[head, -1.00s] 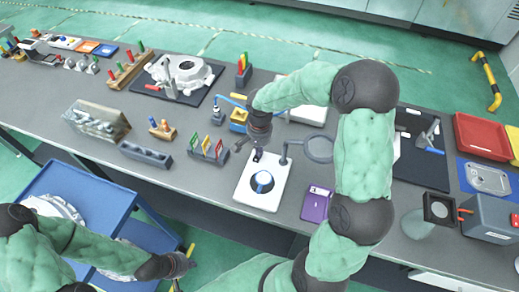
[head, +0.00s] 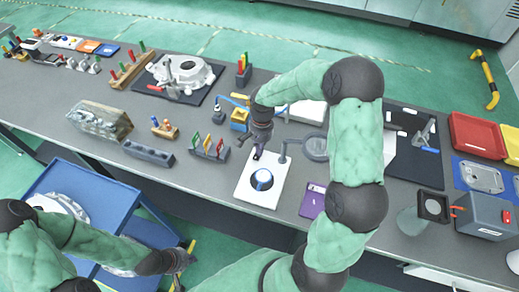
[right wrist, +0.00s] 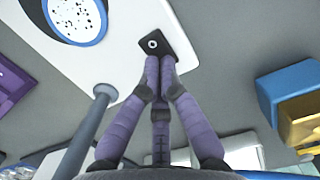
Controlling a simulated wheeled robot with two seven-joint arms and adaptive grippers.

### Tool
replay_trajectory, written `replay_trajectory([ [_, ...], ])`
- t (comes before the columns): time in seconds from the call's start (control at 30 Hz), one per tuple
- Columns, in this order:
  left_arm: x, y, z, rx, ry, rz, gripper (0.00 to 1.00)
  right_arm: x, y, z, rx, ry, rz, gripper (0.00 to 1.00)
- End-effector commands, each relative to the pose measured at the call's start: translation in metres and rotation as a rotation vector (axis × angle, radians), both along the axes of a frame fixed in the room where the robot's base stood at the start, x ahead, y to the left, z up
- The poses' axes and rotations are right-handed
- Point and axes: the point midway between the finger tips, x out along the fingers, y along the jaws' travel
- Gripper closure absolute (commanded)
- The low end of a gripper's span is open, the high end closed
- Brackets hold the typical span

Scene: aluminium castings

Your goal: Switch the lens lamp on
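The lens lamp has a white base plate (head: 245,190), a grey post and a round lens (head: 315,148). A black switch pad with a pale ring (right wrist: 156,45) is on the plate near its edge. My right gripper (head: 257,153) is over that end of the plate. In the right wrist view its fingertips (right wrist: 160,62) are together at the pad, with nothing seen between them; touching or just above, I cannot tell.
A purple device (head: 312,201) lies right of the plate. A yellow and blue block (head: 239,118) stands behind it, and a rack with coloured tags (head: 209,147) to the left. A grey box (head: 483,214) stands at the far right. The blue cart (head: 100,212) is in front of the bench.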

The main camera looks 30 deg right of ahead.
Motion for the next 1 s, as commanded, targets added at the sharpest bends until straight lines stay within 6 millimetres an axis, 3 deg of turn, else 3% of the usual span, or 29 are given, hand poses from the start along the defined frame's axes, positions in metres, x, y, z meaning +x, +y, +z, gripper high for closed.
replay_trajectory([
  [0.03,0.0,0.0,-0.001,0.0,0.0,0.0,1.0,-0.007,0.002,-0.011,0.002,0.016,0.007,1.0],
  [0.73,0.0,0.0,0.001,0.0,0.0,0.0,1.0,-0.018,0.016,-0.006,0.008,0.026,0.005,1.0],
  [0.87,0.0,0.0,0.006,0.0,0.0,0.0,1.0,-0.017,0.015,0.001,0.008,0.025,0.005,1.0],
  [1.0,0.0,0.0,0.019,0.0,0.0,0.0,1.0,-0.012,0.01,0.02,0.004,0.015,0.002,1.0],
])
